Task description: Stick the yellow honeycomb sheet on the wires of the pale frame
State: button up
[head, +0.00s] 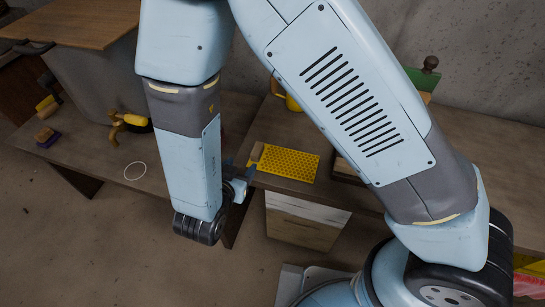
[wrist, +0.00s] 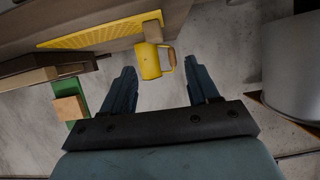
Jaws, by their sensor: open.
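The yellow honeycomb sheet (head: 288,164) lies flat on the bench, with a small wooden block (head: 257,151) at its left end. The sheet also shows at the upper left of the wrist view (wrist: 90,38), seen at a slant. My gripper (head: 240,187) is just left of the sheet, near the bench edge, and apart from it. In the wrist view my gripper (wrist: 161,78) is open with nothing between its fingers. A wooden piece (head: 346,169) right of the sheet, partly behind my arm, may be the pale frame; I cannot make out any wires.
A yellow jug (wrist: 152,62) with a wooden handle stands behind the sheet. A green object (wrist: 79,108) with a wooden block is at the left of the wrist view. A grey bin (wrist: 290,60) is at the right. A white ring (head: 135,171) lies on the left bench.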

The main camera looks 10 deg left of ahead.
aim_at(256, 151)
jog(key=x, duration=1.3)
jog(key=shift+s+d+f, duration=0.1)
jog(key=shift+d+f, duration=0.15)
jog(key=shift+d, duration=0.15)
grip_shut()
